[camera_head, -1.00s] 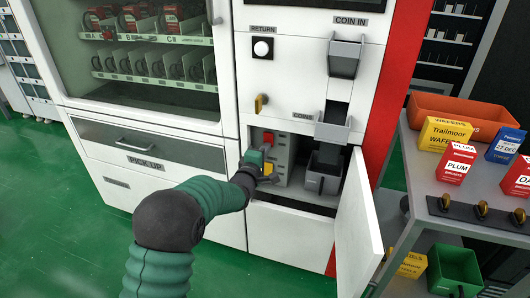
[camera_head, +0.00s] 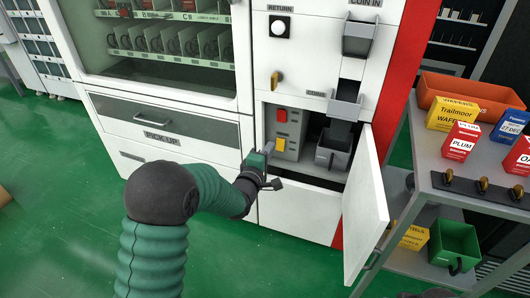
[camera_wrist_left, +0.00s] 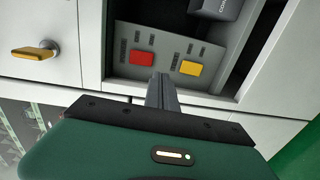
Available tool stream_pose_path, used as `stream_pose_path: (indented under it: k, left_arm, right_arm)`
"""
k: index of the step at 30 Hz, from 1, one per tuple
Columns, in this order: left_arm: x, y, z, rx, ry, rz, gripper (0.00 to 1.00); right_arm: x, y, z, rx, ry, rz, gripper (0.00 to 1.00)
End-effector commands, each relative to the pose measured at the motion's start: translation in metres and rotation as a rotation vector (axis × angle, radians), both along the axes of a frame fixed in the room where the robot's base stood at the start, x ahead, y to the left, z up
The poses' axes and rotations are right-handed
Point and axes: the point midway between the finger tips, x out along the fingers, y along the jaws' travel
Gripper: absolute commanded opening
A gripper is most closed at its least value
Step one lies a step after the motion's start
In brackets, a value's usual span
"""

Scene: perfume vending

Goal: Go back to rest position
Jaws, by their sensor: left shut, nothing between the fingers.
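My left gripper (camera_head: 274,166) is shut and empty, in front of the open lower compartment of the white vending machine (camera_head: 262,120). In the left wrist view its closed fingers (camera_wrist_left: 161,92) point toward a grey panel (camera_wrist_left: 143,58) with a red button (camera_wrist_left: 141,58) and a yellow button (camera_wrist_left: 190,68). The fingers appear apart from the panel. In the head view the red button (camera_head: 282,116) shows above the yellow button (camera_head: 280,145). My right gripper is not in view.
The compartment door (camera_head: 366,215) stands open to the right. A dark coin box (camera_head: 333,155) sits inside the compartment. A grey cart (camera_head: 435,180) at the right holds several boxes and an orange bin (camera_head: 470,93).

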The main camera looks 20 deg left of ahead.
Motion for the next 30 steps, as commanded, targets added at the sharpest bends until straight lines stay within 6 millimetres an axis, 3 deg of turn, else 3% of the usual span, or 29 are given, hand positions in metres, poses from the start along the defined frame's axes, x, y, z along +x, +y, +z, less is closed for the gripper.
stream_pose_path:
  k: [6, 23, 26, 29, 30]
  left_arm:
    - [-0.024, 0.003, -0.003, -0.001, 0.001, 0.002, 0.0]
    - [-0.03, 0.001, -0.008, 0.05, 0.036, -0.004, 0.0]
    - [-0.053, -0.002, -0.025, 0.26, 0.185, -0.045, 0.0]
    - [-0.105, -0.003, -0.056, 0.584, 0.426, -0.17, 0.0]
    - [-0.131, -0.004, -0.068, 0.709, 0.521, -0.246, 0.0]
  right_arm:
    - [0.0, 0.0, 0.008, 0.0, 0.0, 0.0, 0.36]
    - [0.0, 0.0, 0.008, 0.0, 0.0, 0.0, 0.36]
    - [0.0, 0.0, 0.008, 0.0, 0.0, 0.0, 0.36]
    - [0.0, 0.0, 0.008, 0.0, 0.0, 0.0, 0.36]
    - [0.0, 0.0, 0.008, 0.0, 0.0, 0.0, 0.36]
